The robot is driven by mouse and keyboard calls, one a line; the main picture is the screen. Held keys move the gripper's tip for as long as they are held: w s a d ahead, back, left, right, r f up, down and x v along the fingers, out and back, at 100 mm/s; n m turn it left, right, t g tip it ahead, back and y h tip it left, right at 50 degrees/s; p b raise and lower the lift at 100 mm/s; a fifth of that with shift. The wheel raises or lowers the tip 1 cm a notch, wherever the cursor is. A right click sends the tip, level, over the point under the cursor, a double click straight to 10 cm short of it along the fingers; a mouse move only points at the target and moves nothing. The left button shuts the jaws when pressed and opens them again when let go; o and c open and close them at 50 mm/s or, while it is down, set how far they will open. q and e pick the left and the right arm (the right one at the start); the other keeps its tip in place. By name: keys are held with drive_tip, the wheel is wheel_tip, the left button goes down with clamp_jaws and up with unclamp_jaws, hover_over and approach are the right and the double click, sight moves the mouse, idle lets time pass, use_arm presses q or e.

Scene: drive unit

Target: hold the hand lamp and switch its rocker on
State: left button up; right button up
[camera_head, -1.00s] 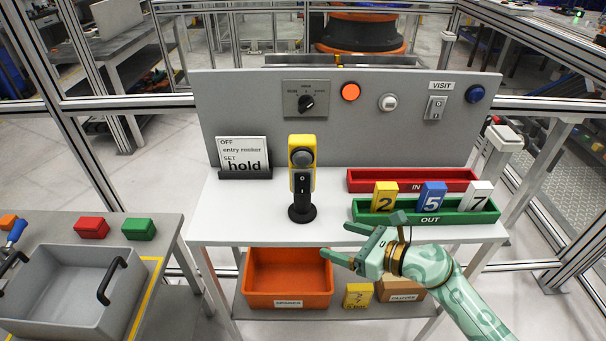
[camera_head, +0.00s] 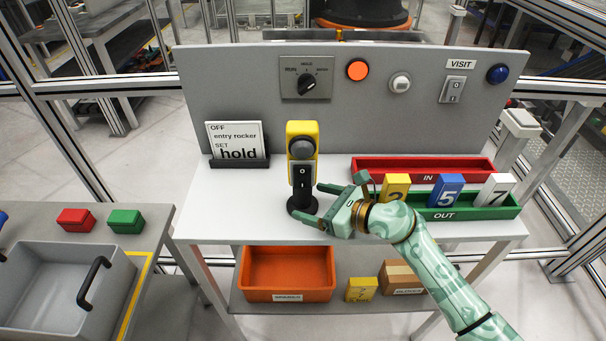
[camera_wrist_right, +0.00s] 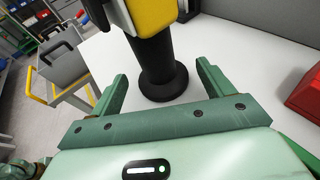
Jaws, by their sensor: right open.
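The hand lamp (camera_head: 302,142) stands upright on the white table, with a yellow head, a grey round lens and a black handle and foot. Its rocker (camera_head: 301,180), marked O and I, faces me on the front. My right gripper (camera_head: 318,205) is open and empty just right of the lamp's lower handle. In the right wrist view, the black handle (camera_wrist_right: 152,58) rises between and beyond the two open fingers (camera_wrist_right: 160,92); I see no contact. The lamp's top is cut off there. My left gripper is not in view.
A red IN tray (camera_head: 425,166) and a green OUT tray (camera_head: 487,208) with numbered blocks are right of the lamp, close to my right arm. A sign (camera_head: 236,141) stands left. The panel (camera_head: 225,90) is behind. White tabletop (camera_head: 230,218) is free front left.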

drive_tip(key=shift+b+x, duration=0.3)
drive_tip(key=shift+x, duration=1.1)
